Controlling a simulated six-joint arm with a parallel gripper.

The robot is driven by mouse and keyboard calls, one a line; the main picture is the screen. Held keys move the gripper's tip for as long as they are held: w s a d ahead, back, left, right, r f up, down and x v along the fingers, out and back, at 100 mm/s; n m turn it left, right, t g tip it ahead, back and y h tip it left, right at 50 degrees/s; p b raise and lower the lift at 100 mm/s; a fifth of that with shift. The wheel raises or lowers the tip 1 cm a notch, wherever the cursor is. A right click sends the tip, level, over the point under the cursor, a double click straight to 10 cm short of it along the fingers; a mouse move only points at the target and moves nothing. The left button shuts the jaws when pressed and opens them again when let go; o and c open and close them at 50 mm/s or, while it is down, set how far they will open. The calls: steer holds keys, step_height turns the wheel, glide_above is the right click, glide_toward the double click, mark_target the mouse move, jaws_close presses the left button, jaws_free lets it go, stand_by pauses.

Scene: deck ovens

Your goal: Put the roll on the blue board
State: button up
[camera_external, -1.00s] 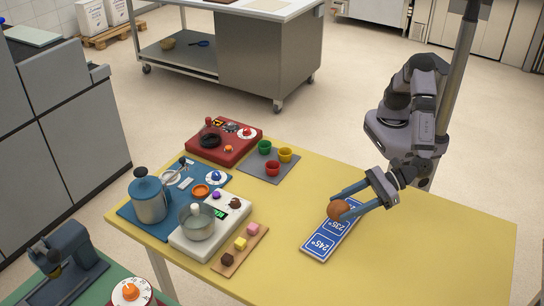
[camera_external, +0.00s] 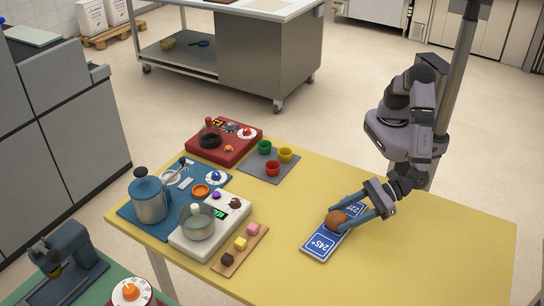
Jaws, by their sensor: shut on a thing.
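The brown roll (camera_external: 337,219) is between the fingers of my gripper (camera_external: 345,219), which is shut on it. The roll is over the middle of the blue board (camera_external: 318,244), low and close to its surface; I cannot tell whether it touches. The board lies flat on the yellow table and has white markings, "245°" at its near end and another number at its far end. The roll and fingers hide the middle of the board.
Left on the yellow table (camera_external: 430,240) are a wooden strip with small cubes (camera_external: 228,262), a white scale with a bowl (camera_external: 180,240), a blue mat with a pot (camera_external: 150,200), a red device (camera_external: 205,152) and a grey mat with cups (camera_external: 262,176). The table's right side is clear.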

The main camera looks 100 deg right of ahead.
steer(key=o, duration=1)
steer(key=shift+r, duration=0.2)
steer(key=b+v, duration=0.1)
steer(key=v, duration=1.1)
